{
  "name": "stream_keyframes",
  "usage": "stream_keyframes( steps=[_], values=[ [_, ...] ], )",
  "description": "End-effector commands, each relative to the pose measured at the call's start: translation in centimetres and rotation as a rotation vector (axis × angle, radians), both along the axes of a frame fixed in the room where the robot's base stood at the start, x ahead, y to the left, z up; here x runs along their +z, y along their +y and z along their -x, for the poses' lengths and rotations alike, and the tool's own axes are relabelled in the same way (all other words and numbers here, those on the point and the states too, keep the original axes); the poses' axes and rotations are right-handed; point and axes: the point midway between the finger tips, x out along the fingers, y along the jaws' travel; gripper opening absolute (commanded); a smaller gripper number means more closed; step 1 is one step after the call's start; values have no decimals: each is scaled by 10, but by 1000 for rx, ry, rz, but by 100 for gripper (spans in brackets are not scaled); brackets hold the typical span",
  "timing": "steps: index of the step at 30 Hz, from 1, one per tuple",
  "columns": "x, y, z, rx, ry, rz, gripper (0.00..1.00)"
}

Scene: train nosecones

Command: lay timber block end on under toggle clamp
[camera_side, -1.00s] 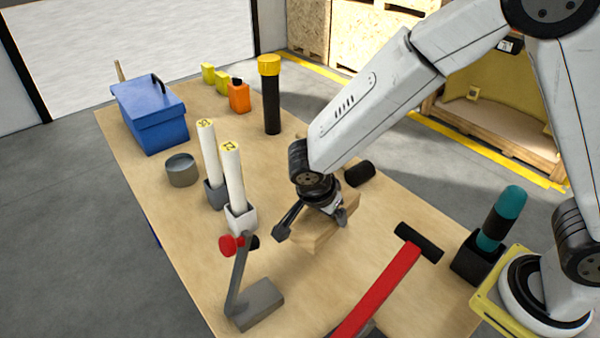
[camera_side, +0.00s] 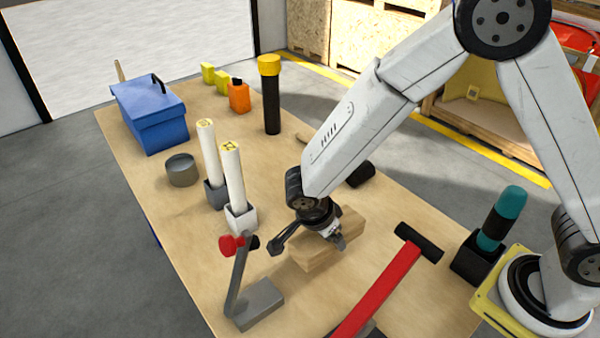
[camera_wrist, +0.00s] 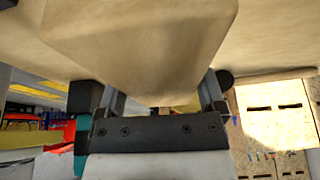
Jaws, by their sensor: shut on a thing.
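The timber block (camera_side: 318,258) is a pale wooden bar under my gripper (camera_side: 308,242) in the side view. My gripper is shut on it. The wrist view shows the block (camera_wrist: 145,45) large between the two fingers of my gripper (camera_wrist: 155,95). In the side view the block lies at a slant, and whether it touches the table is hard to tell. The toggle clamp (camera_side: 257,303) has a grey base, an upright lever and a red knob. It stands to the left and front of the block, apart from it.
A red-handled hammer (camera_side: 385,290) lies to the right of the block. Two white tubes (camera_side: 233,178) stand in holders behind the clamp. A grey cup (camera_side: 181,170), a blue box (camera_side: 150,115) and a black-and-yellow torch (camera_side: 271,100) stand farther back. Bare tabletop lies around the clamp.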

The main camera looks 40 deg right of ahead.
Motion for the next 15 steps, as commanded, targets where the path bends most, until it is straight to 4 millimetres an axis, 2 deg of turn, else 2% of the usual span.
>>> stream_keyframes(
  steps=[3,11,15],
  values=[
    [-8,0,0,1,0,-1,14],
    [-11,0,0,0,-1,-1,14],
    [-20,0,0,1,0,1,14]
  ],
)
